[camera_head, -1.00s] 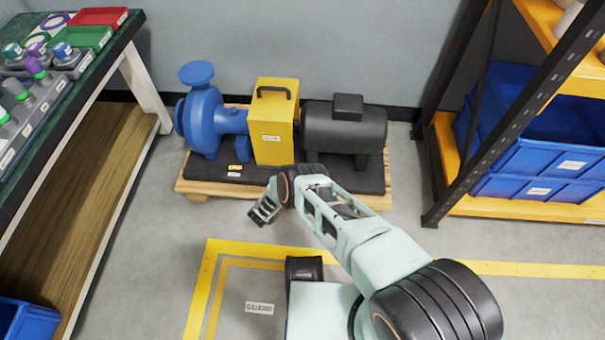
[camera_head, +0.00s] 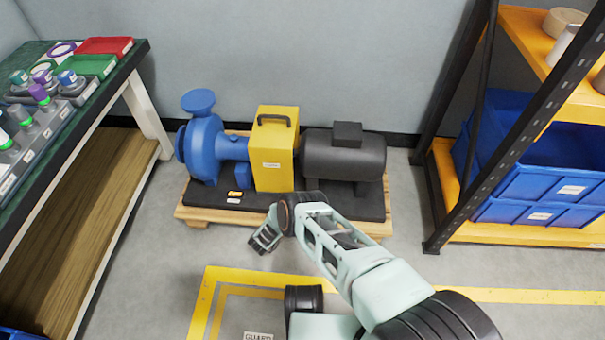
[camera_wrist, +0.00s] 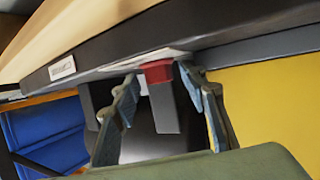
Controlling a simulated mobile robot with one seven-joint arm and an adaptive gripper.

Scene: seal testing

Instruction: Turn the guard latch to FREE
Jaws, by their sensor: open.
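The yellow guard (camera_head: 272,172) stands between the blue pump and the black motor; its handle is on top. My gripper (camera_head: 264,240) is low in front of the pallet, below the guard in the head view. In the wrist view my gripper (camera_wrist: 165,105) is open, one finger on each side of a grey bar (camera_wrist: 164,108) with a red block (camera_wrist: 157,72) at one end. This may be the guard latch; I cannot tell whether the fingers touch it. A yellow surface (camera_wrist: 265,105) fills the right side there. The latch is not distinguishable in the head view.
The blue pump (camera_head: 205,145) and black motor (camera_head: 345,155) flank the guard on a wooden pallet (camera_head: 195,215). A workbench (camera_head: 150,62) stands at left, a rack with blue bins (camera_head: 530,190) at right. Yellow lines (camera_head: 490,296) mark the open floor.

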